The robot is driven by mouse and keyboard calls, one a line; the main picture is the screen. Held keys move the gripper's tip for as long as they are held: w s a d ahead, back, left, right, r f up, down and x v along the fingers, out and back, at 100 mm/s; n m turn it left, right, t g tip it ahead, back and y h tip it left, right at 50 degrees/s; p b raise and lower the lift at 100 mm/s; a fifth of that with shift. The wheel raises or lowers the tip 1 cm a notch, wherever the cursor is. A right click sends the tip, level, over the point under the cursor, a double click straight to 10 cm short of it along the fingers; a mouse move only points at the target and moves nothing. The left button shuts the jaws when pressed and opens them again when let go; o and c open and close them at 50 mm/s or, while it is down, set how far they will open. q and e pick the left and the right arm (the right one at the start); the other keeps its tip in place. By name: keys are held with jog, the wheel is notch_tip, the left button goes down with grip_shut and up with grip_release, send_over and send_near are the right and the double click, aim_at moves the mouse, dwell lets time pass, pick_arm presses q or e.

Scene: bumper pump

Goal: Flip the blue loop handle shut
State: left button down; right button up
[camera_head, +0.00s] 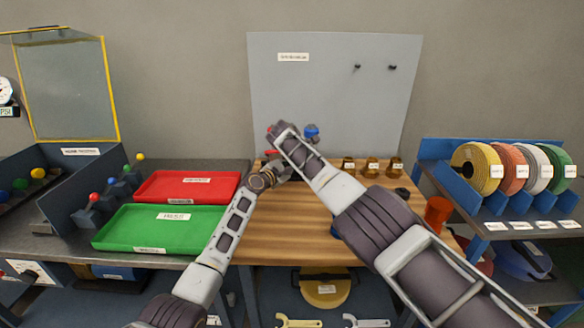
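A small blue part (311,131), possibly the loop handle, shows just behind my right arm at the back of the wooden bench. Its lower side and what it is fixed to are mostly hidden, so I cannot tell its position. My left gripper (284,170) is at the end of the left arm, beside the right forearm and below the blue part. Its fingers are too small and covered to read. My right arm crosses the bench to its end (278,132), left of the blue part. The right fingers cannot be made out there.
A red tray (188,199) and a green tray (127,240) lie on the left table. Several amber jars (371,168) stand at the back of the wooden bench (285,225). An orange cup (438,212) is at its right. A grey panel (335,75) rises behind; a tape rack (470,205) stands right.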

jog(key=shift+a, duration=0.1)
dwell(0.5)
jog(key=shift+s+a+r, duration=0.2)
jog(key=shift+a+r, duration=0.05)
jog(key=shift+r, duration=0.15)
jog(key=shift+s+a+r, duration=0.15)
jog(key=shift+s+r, duration=0.05)
jog(key=shift+s+a+r, duration=0.1)
jog(key=shift+s+r, duration=0.05)
jog(key=shift+r, duration=0.05)
jog(key=shift+v, duration=2.8)
jog(key=shift+s, duration=0.15)
